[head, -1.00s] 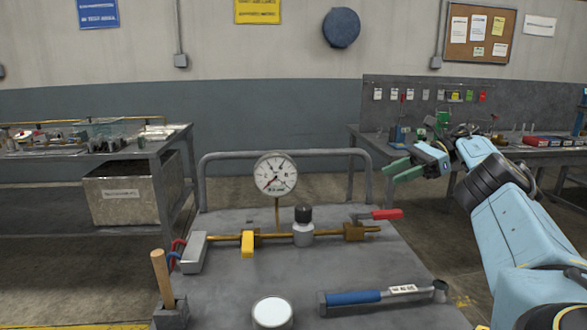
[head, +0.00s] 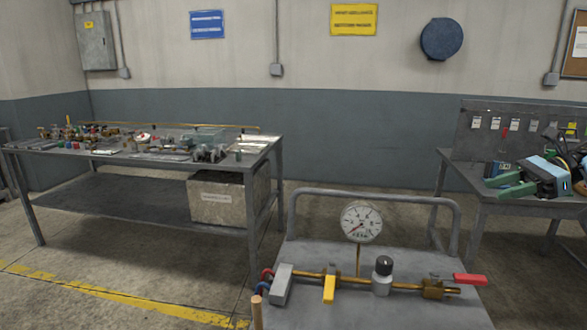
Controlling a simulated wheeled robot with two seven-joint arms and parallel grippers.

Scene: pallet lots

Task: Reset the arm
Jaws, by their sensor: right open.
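My right gripper (head: 509,184) shows at the right edge of the head view, with green fingers pointing left. Its fingers are apart and nothing is between them. It is in the air right of the cart, in front of the right workbench in the picture. My left gripper is not in view. The grey cart (head: 416,314) stands at the lower middle with a brass pipe assembly, a round pressure gauge (head: 361,222), a yellow-handled valve (head: 329,290) and a red-handled valve (head: 470,280).
A long workbench (head: 110,157) with many small parts stands at the left, with a grey bin (head: 216,203) under it. A second workbench (head: 512,207) with a tagged back panel is at the right. The floor between the left bench and the cart is clear.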

